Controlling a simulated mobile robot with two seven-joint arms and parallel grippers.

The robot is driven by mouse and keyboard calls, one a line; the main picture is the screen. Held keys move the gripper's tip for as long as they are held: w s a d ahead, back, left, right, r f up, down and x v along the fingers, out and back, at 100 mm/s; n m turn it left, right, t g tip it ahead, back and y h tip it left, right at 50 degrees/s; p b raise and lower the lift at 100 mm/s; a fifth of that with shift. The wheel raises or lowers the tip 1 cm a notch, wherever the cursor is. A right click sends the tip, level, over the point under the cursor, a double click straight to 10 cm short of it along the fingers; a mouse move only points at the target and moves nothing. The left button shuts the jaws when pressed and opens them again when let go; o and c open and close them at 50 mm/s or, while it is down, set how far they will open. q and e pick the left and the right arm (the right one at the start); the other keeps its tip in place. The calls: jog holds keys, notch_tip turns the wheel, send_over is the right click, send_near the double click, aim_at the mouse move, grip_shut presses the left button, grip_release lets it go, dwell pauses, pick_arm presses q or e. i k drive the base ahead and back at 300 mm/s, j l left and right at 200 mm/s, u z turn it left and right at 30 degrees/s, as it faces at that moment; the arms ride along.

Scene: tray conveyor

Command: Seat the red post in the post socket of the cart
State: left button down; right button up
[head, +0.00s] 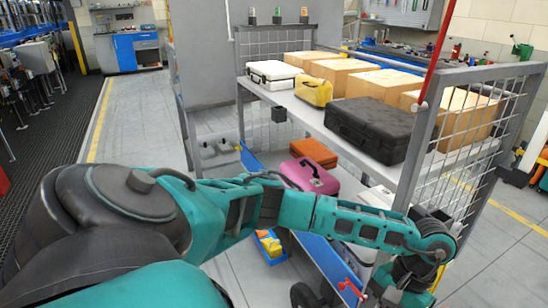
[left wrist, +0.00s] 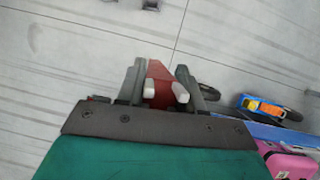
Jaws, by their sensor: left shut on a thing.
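A long thin red post (head: 436,52) comes in from the top edge of the head view. The cart (head: 412,165) has grey frame posts and mesh ends. My left gripper (left wrist: 166,92) points down beside the cart's lower right side. It is shut on a red piece (left wrist: 158,72) of unclear shape. In the head view its fingers are mostly hidden. My right gripper is not in view.
The upper shelf holds cardboard boxes (head: 380,85), a black case (head: 369,128), a yellow case (head: 314,91) and a white case (head: 272,73). A pink case (head: 310,176) lies below. A blue bin (head: 272,252) and a red lever-like part (head: 350,289) are low down.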

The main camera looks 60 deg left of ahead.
aim_at(402, 179)
jog(key=j+u, duration=0.1)
jog(key=j, duration=0.4)
jog(key=i+j+u, duration=0.1)
jog(key=j, duration=0.45)
jog(key=i+j, duration=0.1)
jog(key=j, duration=0.4)
jog(key=j+u, duration=0.15)
jog(key=j, duration=0.35)
jog(key=i+j+u, duration=0.1)
jog(key=j, duration=0.4)
jog(key=i, duration=0.05)
